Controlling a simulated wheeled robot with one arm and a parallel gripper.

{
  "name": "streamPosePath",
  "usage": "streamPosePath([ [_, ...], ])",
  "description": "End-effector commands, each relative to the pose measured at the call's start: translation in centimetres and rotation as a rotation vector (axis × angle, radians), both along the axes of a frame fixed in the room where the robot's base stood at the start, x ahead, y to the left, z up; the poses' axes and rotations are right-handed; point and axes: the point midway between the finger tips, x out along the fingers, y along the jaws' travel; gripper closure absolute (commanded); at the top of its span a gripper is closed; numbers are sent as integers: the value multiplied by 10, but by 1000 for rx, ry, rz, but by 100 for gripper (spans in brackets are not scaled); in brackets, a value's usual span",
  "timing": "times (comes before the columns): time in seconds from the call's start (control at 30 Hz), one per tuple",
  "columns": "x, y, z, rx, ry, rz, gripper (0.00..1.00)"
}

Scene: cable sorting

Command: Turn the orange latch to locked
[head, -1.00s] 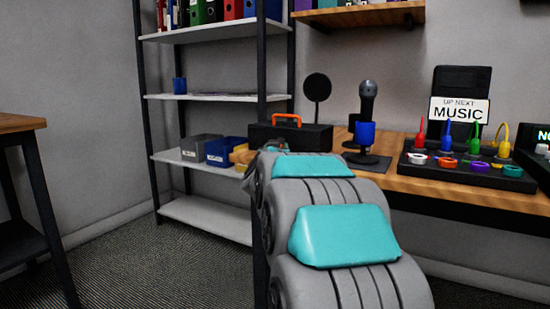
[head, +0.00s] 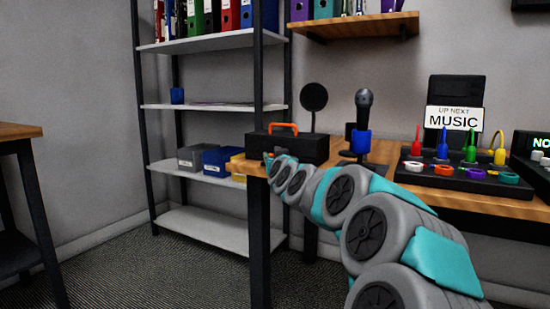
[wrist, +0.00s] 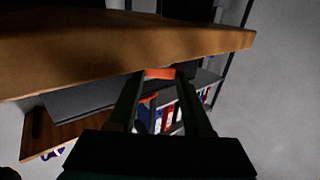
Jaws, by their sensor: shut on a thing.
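In the wrist view, a small orange piece, which looks like the latch (wrist: 158,73), sits between the tips of my gripper (wrist: 160,76). My gripper is shut on it, close to the wooden desk edge. In the head view, the end of my arm (head: 270,160) is at the left front corner of the desk, in front of a black box (head: 300,149) with an orange handle (head: 283,126). The latch cannot be made out there, and whether it is turned to locked cannot be told.
The wooden desk (head: 480,199) holds a microphone (head: 364,101) with a blue band and a black rack (head: 460,178) of coloured cables and rings. A shelf unit (head: 200,106) with bins stands behind left.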

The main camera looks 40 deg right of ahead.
Motion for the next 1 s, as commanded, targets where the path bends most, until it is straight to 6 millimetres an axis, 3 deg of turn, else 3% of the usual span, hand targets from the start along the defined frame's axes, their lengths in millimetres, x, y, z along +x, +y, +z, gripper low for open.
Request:
streamPosePath([
  [0.13, 0, 0, 0, 0, 0, 0, 100],
  [0.17, 0, 0, 0, 0, -1, -1, 49],
  [0.4, 0, 0, 0, 0, -1, -1, 22],
  [1.0, 0, 0, 1, -1, 0, -30, 20],
])
